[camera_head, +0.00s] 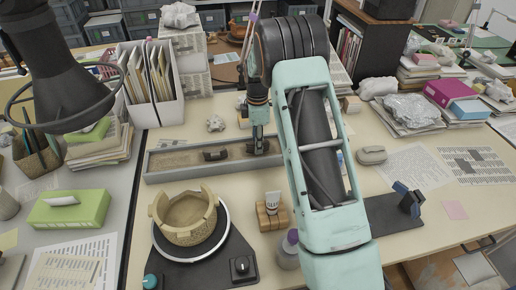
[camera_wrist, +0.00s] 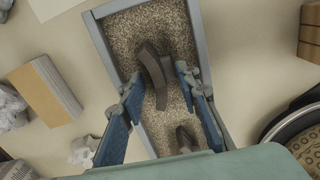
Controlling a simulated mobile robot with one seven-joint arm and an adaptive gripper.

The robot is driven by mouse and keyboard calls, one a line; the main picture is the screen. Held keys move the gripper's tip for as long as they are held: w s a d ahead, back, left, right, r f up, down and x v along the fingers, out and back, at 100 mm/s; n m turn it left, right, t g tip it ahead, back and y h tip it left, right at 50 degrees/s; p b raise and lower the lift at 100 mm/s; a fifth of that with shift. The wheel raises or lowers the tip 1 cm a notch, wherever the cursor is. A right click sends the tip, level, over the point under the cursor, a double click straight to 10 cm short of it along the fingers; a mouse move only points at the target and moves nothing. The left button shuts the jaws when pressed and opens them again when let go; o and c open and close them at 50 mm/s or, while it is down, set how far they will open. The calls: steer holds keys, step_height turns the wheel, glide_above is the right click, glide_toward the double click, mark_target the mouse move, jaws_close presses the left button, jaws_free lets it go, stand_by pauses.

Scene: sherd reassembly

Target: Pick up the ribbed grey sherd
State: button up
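A long narrow grey tray (camera_head: 160,178) of speckled granules stands on the table. It also shows in the wrist view (camera_wrist: 96,38). Two dark grey-brown sherds lie in it. One curved, ridged sherd (camera_wrist: 158,75) lies towards the tray's right part; in the head view it (camera_head: 266,147) is partly hidden by my gripper. The other sherd (camera_head: 215,155) lies left of it and shows low in the wrist view (camera_wrist: 186,138). Which one is ribbed is hard to tell. My gripper (camera_wrist: 160,80) is open and empty, pointing down, its blue fingers on either side of the first sherd in the picture.
A partly rebuilt tan bowl (camera_head: 187,222) sits on a round stand in front of the tray. A wooden block (camera_head: 272,213) with a white tube stands to its right. A white file holder (camera_head: 152,85) is behind the tray. A grey mouse-shaped object (camera_head: 372,155) lies right of my arm.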

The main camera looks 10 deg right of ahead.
steer(key=shift+f, duration=0.15)
steer(key=shift+c, duration=0.4)
jaws_close()
